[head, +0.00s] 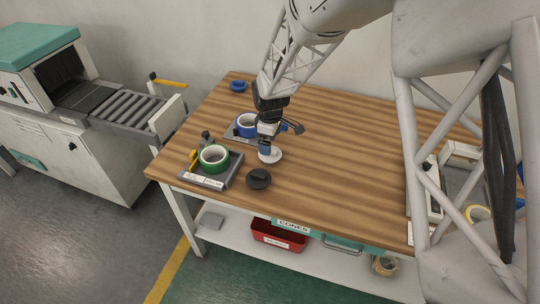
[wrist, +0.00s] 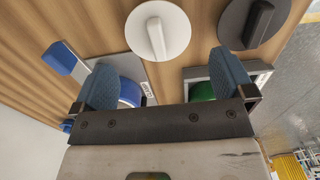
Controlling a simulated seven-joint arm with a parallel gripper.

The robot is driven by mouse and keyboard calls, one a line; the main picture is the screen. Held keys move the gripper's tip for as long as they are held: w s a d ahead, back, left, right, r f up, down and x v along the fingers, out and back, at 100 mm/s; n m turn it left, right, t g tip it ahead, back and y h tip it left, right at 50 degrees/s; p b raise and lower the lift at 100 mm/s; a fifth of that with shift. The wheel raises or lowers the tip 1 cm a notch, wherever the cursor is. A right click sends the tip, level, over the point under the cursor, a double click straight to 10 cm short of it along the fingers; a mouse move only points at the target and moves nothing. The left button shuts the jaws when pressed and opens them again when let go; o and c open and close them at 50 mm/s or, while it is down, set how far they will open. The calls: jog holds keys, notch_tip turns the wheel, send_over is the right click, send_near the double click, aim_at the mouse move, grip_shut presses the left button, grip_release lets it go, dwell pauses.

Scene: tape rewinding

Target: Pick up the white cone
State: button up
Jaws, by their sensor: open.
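The white cone (head: 274,157) stands on the wooden table near its front left part, a white disc with an upright grip. In the wrist view the white cone (wrist: 157,38) shows whole at the top, beyond and roughly between the fingers. My gripper (head: 266,146) is low over the table, just above or beside the cone; the head view does not show whether it touches. In the wrist view my gripper (wrist: 166,72) has its two blue-padded fingers wide apart with nothing between the pads.
A dark cone (head: 258,179) stands close in front of the white one. A green tape roll (head: 214,158) on a grey stand and a blue roll (head: 245,126) on another are to the left. A blue cone (head: 238,86) is at the back. The table's middle is clear.

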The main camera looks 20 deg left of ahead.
jog(key=shift+f, duration=0.45)
jog(key=shift+w+a+f, duration=0.1)
jog(key=shift+w+f, duration=0.05)
jog(key=shift+f, duration=2.45)
jog(key=c, duration=0.7)
